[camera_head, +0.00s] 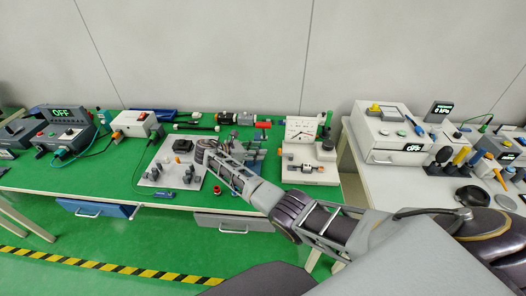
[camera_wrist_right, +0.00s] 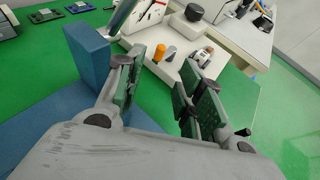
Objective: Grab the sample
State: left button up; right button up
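My right gripper (camera_head: 256,148) is over the green-topped table in the head view, largely hidden behind my own wrist and arm. In the right wrist view my right gripper (camera_wrist_right: 158,95) has its two green-padded fingers spread apart, with nothing held between them. A blue block (camera_wrist_right: 88,55) stands close beside the left finger. An orange cylinder (camera_wrist_right: 160,52) shows beyond the gap on a white stand (camera_wrist_right: 182,70). I cannot tell which object is the sample. My left gripper is not in view.
A white gauge board (camera_head: 300,130) and small rig stand right of my gripper. A white plate with dark parts (camera_head: 158,172) lies to its left. Devices crowd the white table (camera_head: 385,178) at right. A small red ring (camera_head: 217,190) lies near the green table's front edge.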

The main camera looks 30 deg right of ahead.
aim_at(306, 167)
jog(key=k, duration=1)
